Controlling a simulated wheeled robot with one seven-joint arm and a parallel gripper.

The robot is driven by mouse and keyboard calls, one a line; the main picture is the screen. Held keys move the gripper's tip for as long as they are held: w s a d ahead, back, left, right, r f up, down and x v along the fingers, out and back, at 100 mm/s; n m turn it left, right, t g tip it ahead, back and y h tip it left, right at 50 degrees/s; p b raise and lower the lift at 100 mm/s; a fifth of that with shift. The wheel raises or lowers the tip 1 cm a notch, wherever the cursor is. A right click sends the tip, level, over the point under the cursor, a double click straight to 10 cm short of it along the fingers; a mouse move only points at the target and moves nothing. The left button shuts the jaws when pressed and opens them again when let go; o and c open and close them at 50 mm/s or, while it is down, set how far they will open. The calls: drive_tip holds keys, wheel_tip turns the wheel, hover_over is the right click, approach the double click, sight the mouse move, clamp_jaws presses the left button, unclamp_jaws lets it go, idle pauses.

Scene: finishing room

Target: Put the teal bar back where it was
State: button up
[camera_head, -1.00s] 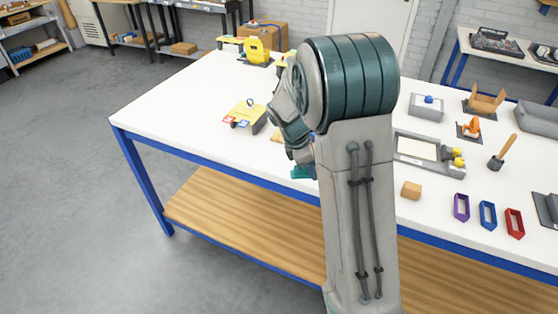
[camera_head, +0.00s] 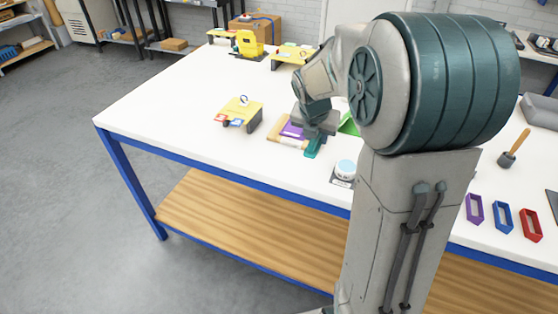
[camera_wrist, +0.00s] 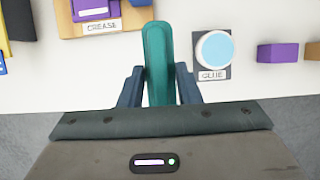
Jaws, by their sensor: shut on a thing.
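The teal bar (camera_wrist: 158,55) is long with rounded ends. It stands between the two dark fingers of my gripper (camera_wrist: 160,88), which is shut on it, and it points away over the white table. In the head view, the teal bar (camera_head: 314,148) shows just below my gripper (camera_head: 314,128), near the table's front edge. From these views I cannot tell whether it touches the table. A wooden board labelled "CREASE" (camera_wrist: 124,22) lies left of the bar. A round pot with a pale blue top (camera_wrist: 215,49), on a mat labelled "GLUE", stands to its right.
A purple item (camera_head: 292,130) lies on the wooden board. A yellow-topped stand (camera_head: 238,114) is to the left. Purple (camera_head: 475,209), blue (camera_head: 502,216) and red (camera_head: 531,224) trays line the right front. The table's left part is clear.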

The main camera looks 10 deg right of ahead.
hover_over(281, 162)
drive_tip(key=s, duration=0.1)
drive_tip(key=f, duration=0.6)
drive_tip(key=shift+s+a, duration=0.15)
drive_tip(key=shift+a, duration=0.25)
drive_tip(key=shift+a+f, duration=0.1)
drive_tip(key=shift+f, duration=1.9)
drive_tip(key=shift+f, duration=0.2)
drive_tip(key=o, duration=0.9)
drive_tip(key=shift+r, duration=0.1)
